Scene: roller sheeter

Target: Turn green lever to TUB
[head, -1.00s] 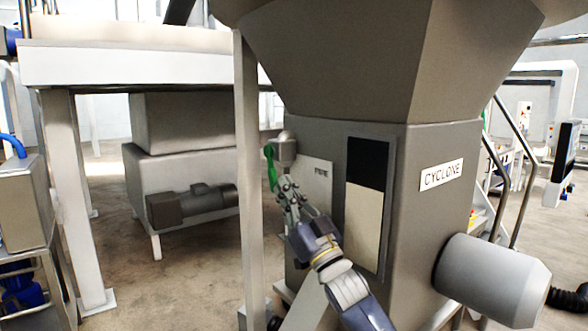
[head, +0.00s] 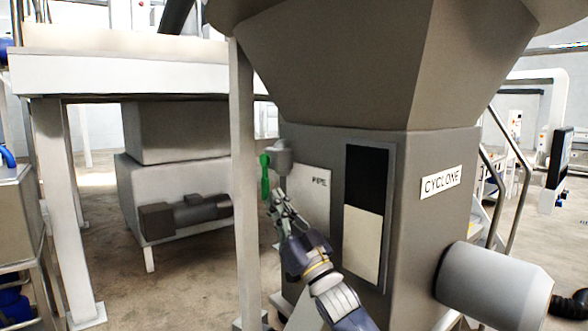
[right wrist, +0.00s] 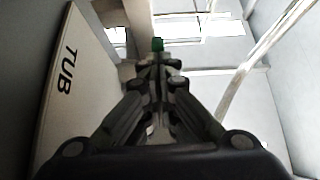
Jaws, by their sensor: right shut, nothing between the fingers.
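The green lever (head: 265,176) hangs almost straight down from a grey valve body (head: 284,158) on the left side of the cyclone housing. My right gripper (head: 276,195) is shut and empty, with its fingertips just below and right of the lever; I cannot tell whether they touch. In the right wrist view the shut fingers (right wrist: 158,66) point at a small green piece of the lever (right wrist: 157,44). The rest of the lever is hidden behind them. A white plate (right wrist: 72,85) reading TUB is at the left there. My left gripper is not in view.
The cyclone housing (head: 428,230) and its dark-and-cream window panel (head: 364,215) stand right of my arm. A white post (head: 243,180) stands just left of the lever. A grey cylinder (head: 495,282) juts out at lower right. Open floor lies at left.

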